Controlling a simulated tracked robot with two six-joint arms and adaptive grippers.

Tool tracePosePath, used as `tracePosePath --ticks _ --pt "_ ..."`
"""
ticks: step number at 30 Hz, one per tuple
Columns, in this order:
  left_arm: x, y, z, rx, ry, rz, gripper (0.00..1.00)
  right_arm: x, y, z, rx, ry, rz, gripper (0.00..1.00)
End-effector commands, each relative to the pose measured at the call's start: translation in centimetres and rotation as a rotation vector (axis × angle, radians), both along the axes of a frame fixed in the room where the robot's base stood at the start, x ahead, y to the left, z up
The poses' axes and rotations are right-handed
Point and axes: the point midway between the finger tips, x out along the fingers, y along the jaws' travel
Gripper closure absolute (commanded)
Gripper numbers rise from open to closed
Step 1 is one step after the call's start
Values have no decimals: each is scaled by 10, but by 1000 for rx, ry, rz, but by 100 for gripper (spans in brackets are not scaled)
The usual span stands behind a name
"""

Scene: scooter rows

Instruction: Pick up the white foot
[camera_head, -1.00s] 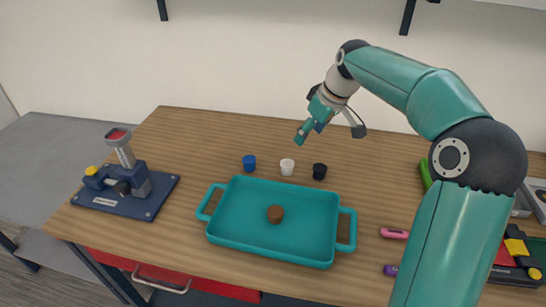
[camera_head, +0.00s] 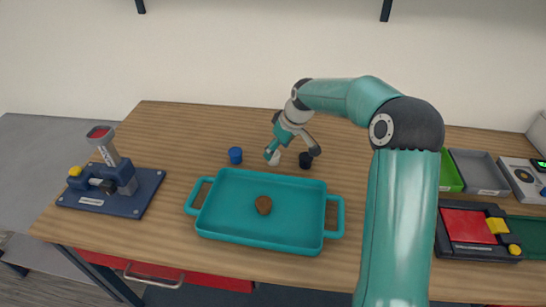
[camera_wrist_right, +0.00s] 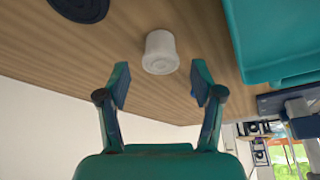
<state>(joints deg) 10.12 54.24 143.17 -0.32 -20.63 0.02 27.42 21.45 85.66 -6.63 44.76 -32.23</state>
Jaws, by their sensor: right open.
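The white foot (camera_head: 276,160) is a small white cup-like piece standing on the wooden table behind the teal tray, partly hidden by a finger in the head view. My right gripper (camera_head: 291,153) is open above and around that spot. In the right wrist view, the white foot (camera_wrist_right: 160,52) lies just beyond the gap between the open fingers of my right gripper (camera_wrist_right: 160,86), apart from both. My left gripper is not in view.
A blue foot (camera_head: 235,155) stands to the left and a black foot (camera_head: 305,160) close to the right. A blue press-like fixture (camera_head: 110,190) stands left; bins (camera_head: 478,172) stand right.

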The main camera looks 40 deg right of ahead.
Motion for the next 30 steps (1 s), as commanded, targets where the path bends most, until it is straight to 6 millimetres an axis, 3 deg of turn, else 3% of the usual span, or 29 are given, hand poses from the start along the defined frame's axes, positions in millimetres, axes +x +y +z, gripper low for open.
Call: tracePosePath --ticks 6,16,27,30 --pt "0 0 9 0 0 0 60 13 2 -28 2 4 1 34" --pt "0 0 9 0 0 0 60 16 2 -35 1 0 1 34" --pt "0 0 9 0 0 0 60 16 3 -35 1 0 1 95" --pt "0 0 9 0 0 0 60 16 3 -34 0 0 2 96"
